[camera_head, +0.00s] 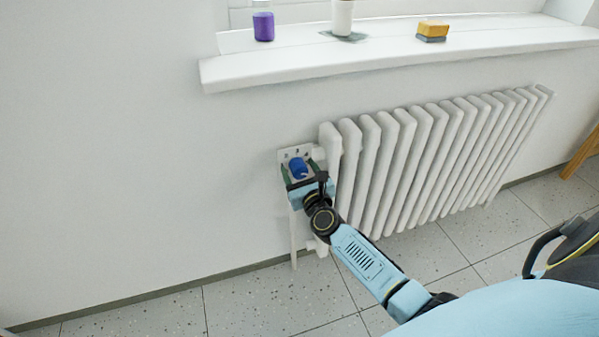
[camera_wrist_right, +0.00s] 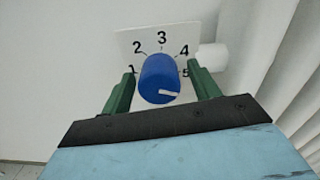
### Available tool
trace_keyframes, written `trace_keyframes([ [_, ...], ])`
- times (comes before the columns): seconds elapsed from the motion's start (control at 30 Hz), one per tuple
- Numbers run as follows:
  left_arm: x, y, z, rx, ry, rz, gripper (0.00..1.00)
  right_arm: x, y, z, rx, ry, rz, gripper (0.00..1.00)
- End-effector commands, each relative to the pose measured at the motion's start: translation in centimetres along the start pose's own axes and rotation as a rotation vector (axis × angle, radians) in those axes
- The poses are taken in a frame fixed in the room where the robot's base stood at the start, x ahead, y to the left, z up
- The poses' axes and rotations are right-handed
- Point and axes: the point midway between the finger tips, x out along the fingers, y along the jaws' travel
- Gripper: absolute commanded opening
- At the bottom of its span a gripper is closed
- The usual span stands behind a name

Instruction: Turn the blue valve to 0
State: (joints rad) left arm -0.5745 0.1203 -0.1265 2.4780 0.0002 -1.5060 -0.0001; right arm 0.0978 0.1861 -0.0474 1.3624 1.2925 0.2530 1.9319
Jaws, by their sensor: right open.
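The blue valve (camera_head: 298,168) is a round knob on a white plate at the left end of the radiator. In the right wrist view the blue valve (camera_wrist_right: 159,79) has a white mark on its face at the lower right, just below the 5. The plate (camera_wrist_right: 125,45) shows numbers 1 to 5 around the knob; no 0 is visible. My right gripper (camera_head: 297,172) is at the knob. Its green fingers (camera_wrist_right: 161,88) stand apart on the left and right of the knob, with small gaps. My left gripper is not in view.
The white ribbed radiator (camera_head: 420,155) is directly right of the knob. A window sill (camera_head: 300,65) juts out above, holding a purple jar (camera_head: 263,27), a white cup (camera_head: 342,18) and a yellow sponge (camera_head: 433,29). The wall on the left is bare.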

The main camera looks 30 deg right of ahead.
Motion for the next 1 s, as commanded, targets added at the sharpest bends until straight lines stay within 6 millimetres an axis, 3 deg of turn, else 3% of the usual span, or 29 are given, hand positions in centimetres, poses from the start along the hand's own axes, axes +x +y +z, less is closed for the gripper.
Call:
trace_keyframes([
  [0.33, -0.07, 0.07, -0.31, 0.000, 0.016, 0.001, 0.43, 0.32, 0.00, 0.00, 0.000, 0.001, 0.000, 0.60],
  [0.67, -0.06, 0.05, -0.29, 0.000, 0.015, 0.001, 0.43, 0.30, 0.00, 0.00, 0.000, 0.000, 0.000, 0.17],
  [1.0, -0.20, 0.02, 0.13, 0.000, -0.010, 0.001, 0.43, 0.30, 0.00, 0.03, -0.050, 0.002, 0.000, 0.17],
])
